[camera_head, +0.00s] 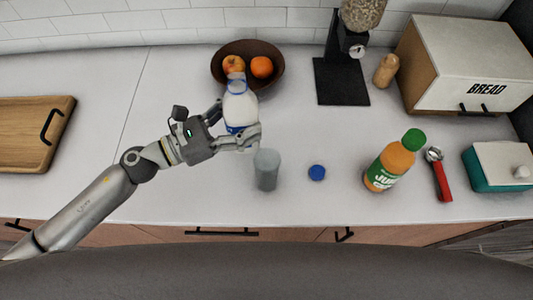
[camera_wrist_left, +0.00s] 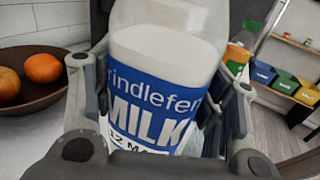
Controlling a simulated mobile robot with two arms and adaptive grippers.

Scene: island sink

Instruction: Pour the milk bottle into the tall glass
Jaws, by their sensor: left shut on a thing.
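The milk bottle (camera_head: 240,105) is white with a blue label and has a bluish band near its top. My left gripper (camera_head: 236,124) is shut on it. The bottle looks close to upright in the head view. The wrist view shows the bottle (camera_wrist_left: 160,80) between the fingers, its blue label facing the camera. The tall glass (camera_head: 266,171) is clear grey and stands on the counter just in front of the bottle, to its right. The bottle is not over the glass. My right gripper is not in view.
A blue cap (camera_head: 317,173) lies right of the glass. An orange juice bottle (camera_head: 391,163) and a red-handled tool (camera_head: 439,176) stand or lie farther right. A fruit bowl (camera_head: 221,72) is behind the milk bottle. The counter left of the arm is clear up to a cutting board (camera_head: 30,140).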

